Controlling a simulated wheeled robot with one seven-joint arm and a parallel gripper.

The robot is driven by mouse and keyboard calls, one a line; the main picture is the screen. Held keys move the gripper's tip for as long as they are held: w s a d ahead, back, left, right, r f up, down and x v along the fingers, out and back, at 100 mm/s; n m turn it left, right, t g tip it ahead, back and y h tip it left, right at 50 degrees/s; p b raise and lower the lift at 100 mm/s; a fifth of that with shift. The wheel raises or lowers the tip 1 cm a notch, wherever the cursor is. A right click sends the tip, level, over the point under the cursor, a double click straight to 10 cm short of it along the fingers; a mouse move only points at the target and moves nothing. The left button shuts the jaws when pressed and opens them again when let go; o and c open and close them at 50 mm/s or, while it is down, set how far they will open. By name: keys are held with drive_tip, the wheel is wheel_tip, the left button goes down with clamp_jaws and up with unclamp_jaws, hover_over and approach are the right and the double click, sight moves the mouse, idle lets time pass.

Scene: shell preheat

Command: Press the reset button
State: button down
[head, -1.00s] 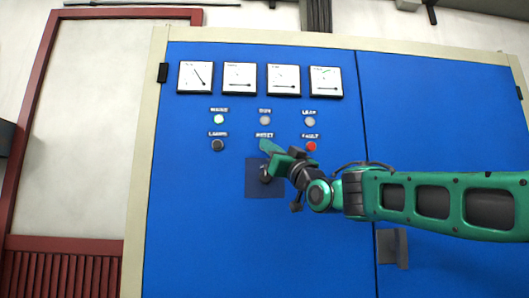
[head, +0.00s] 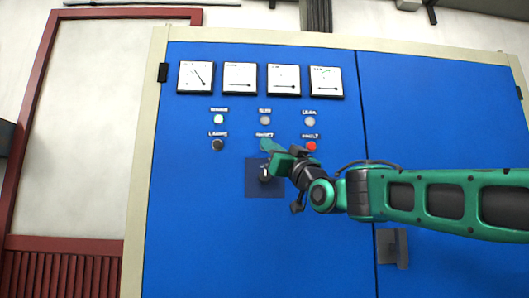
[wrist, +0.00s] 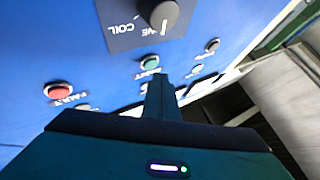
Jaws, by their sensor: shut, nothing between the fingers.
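The reset button is a small green button (wrist: 149,64) in the wrist view, with its label (wrist: 150,76) partly behind my fingers. In the head view my gripper (head: 268,145) covers the button's place, under the reset label (head: 264,134). My gripper is shut and empty. Its narrow fingers (wrist: 158,86) point at the panel and end right beside the button in the wrist view. I cannot tell whether they touch it or the panel.
The red fault button (head: 311,146) and black lamps button (head: 218,145) flank the spot. A rotary switch (head: 264,173) on a dark plate sits below. Lamps, the left one lit green (head: 219,119), and gauges (head: 239,77) are above. A door handle (head: 393,248) is lower right.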

drive_tip(key=shift+s, duration=0.1)
drive_tip(key=shift+s, duration=2.45)
